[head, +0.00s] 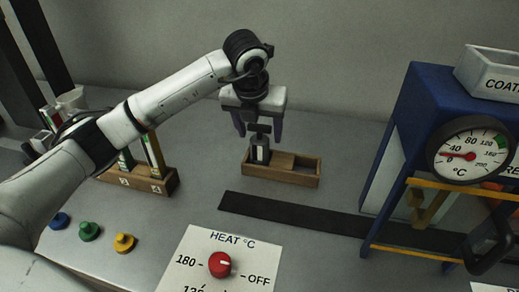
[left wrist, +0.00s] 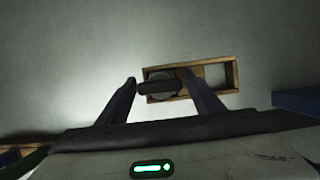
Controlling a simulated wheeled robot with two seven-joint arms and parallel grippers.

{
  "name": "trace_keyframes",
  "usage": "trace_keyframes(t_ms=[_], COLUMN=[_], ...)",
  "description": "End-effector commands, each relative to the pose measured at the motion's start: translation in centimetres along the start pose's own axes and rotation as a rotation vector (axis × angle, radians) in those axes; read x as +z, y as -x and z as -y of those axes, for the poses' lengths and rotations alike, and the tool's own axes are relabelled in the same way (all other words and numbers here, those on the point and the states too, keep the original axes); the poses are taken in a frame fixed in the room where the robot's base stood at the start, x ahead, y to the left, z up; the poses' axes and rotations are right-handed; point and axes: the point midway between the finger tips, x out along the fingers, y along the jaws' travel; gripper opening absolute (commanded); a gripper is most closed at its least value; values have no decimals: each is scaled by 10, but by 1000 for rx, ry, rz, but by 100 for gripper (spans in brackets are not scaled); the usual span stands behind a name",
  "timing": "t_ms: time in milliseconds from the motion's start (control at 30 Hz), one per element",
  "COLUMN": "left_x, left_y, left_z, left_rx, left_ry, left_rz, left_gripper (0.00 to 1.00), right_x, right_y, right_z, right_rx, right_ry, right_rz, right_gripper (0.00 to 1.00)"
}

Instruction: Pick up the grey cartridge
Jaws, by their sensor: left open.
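The grey cartridge (head: 261,150) stands upright in the left part of a small wooden tray (head: 296,181). It has a dark T-shaped top and a pale label on its front. In the left wrist view the dark bar of its top (left wrist: 158,87) lies between the fingers, with the tray (left wrist: 236,75) beyond. My left gripper (head: 258,132) is above the tray, pointing down, with its fingers apart on either side of the cartridge's top. In the left wrist view the left gripper (left wrist: 162,88) is open, and no finger visibly touches the cartridge.
A wooden rack (head: 150,181) with numbered slots stands to the left, partly behind my arm. A blue-framed machine (head: 408,120) with a dial gauge (head: 470,150) stands at right. A black strip (head: 300,214) and a heat knob (head: 220,264) lie in front.

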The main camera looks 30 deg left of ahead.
Motion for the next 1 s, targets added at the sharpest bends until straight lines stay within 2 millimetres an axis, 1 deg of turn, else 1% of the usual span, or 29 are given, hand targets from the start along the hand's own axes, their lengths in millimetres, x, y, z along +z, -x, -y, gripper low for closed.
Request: trace_keyframes(t_ms=[233,467,500,600,767,867,967,1000], left_x=[0,0,0,1,1,3,8,11], left_y=[-2,-2,-2,-1,-1,3,14,20], left_z=[0,0,0,0,0,0,1,1], left_rx=[0,-1,-1,-2,-2,-2,-3,-3], left_ry=[-1,0,0,0,0,1,1,1], left_rz=[1,1,1,3,3,5,7,9], left_gripper=[61,22,15,1,1,1,1,1], right_x=[0,1,0,0,0,0,1,2], right_y=[0,0,0,0,0,-1,-2,-2], right_z=[0,-1,-1,-1,-1,-1,-1,-1], right_rx=[1,1,2,2,2,2,2,2], right_ry=[0,1,1,1,1,1,1,1], right_rz=[1,3,3,3,2,2,1,1], right_gripper=[65,65,65,65,65,65,65,65])
